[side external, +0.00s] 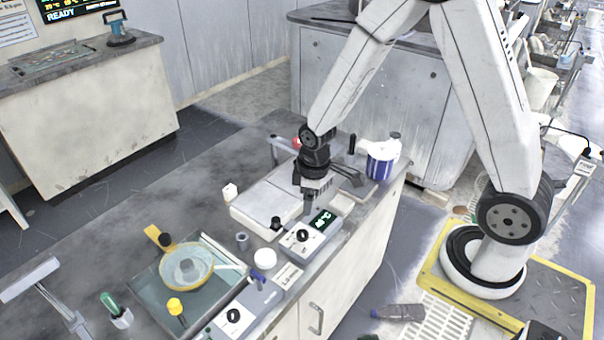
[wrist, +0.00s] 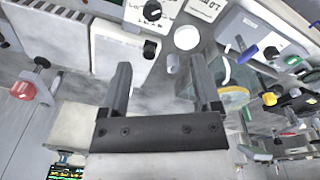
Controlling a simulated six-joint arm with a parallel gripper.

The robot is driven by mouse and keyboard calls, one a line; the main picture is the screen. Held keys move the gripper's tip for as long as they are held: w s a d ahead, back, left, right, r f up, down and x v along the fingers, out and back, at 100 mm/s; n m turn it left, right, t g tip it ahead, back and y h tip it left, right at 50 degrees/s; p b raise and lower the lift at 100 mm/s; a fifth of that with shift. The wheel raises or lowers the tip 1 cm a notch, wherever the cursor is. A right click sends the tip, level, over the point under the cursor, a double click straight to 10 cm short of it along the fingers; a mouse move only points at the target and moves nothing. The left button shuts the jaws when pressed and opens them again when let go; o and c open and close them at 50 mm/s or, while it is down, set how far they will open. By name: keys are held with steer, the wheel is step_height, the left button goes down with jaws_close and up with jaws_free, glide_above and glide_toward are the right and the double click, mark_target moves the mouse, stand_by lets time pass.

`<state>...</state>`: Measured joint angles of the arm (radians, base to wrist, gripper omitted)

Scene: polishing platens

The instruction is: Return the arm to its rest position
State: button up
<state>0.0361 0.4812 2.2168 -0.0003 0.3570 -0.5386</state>
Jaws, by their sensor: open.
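My gripper (side external: 309,202) hangs fingers-down over the grey counter, beside the white flat-topped box (side external: 268,205) and behind the control box with a green display (side external: 322,220). How high the fingertips are above the counter is hard to tell.
A tray (side external: 150,283) holding a yellow-rimmed bowl (side external: 187,266) stands at front left. A second control box (side external: 232,316), a small grey cup (side external: 242,241) and a white round lid (side external: 265,258) sit nearby. A blue-and-white tub (side external: 381,164) stands behind my gripper. A bottle (side external: 398,312) lies on the floor.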

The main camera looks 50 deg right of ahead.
steer(key=s+a+r+m+t, duration=0.1)
steer(key=s+r+m, duration=0.4)
steer(key=s+r, duration=0.3)
steer(key=shift+a+m+t, duration=0.15)
steer(key=shift+m+t, duration=0.15)
steer(key=shift+m, duration=0.1)
stand_by(0.7)
